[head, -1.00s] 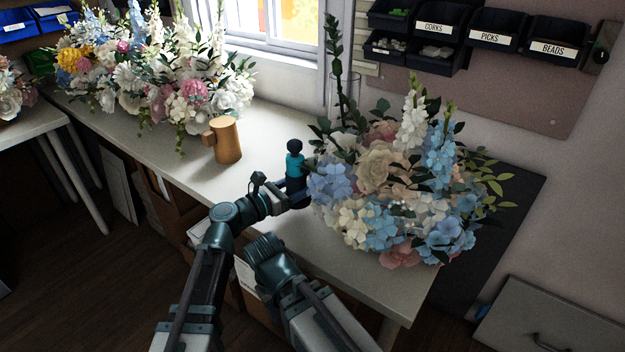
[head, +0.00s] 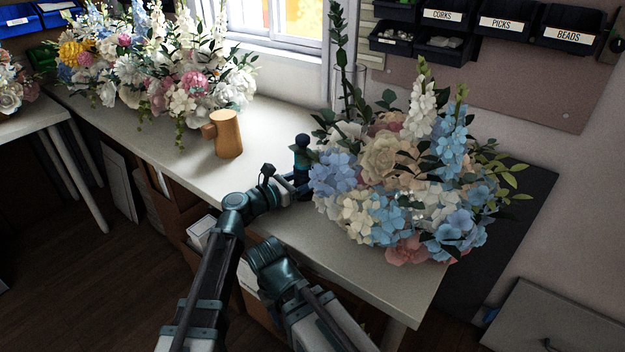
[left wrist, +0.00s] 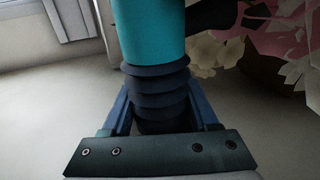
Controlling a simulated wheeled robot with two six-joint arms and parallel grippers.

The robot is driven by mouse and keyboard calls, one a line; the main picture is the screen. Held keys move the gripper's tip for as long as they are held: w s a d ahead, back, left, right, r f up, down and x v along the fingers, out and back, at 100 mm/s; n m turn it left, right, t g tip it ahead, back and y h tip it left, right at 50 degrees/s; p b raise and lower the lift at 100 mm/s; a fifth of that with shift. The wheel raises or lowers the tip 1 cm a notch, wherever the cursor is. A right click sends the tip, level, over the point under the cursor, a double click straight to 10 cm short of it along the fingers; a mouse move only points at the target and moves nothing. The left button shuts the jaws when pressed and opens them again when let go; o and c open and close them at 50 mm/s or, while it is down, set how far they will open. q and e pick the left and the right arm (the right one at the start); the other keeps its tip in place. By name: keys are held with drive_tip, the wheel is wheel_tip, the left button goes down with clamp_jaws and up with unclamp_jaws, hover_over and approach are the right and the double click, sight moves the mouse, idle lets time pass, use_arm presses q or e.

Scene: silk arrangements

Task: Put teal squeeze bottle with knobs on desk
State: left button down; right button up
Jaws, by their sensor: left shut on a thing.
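The teal squeeze bottle (head: 301,159) is upright beside the large bouquet, over the right part of the white desk (head: 379,291). It looks dark in the head view, with a round dark knob on top. In the left wrist view its bright teal body (left wrist: 150,30) stands above a dark ribbed section. My left gripper (head: 302,183) is shut around the bottle's lower part, its fingers (left wrist: 163,112) on either side of the ribbed section. The bottle's base is hidden, so I cannot tell whether it touches the desk.
The large bouquet (head: 385,185) stands close to the right of the bottle. An orange-brown mug (head: 227,134) stands to the left, with clear desk between. More flowers (head: 165,80) fill the desk's far left. Labelled bins (head: 508,24) hang on the wall.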

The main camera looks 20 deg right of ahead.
use_arm(q)
drive_tip(key=c, duration=0.6)
unclamp_jaws()
drive_tip(key=shift+f, duration=0.15)
drive_tip(key=o, duration=0.4)
drive_tip(key=shift+o, duration=0.2)
drive_tip(key=shift+r, duration=0.2)
drive_tip(key=v, duration=1.2)
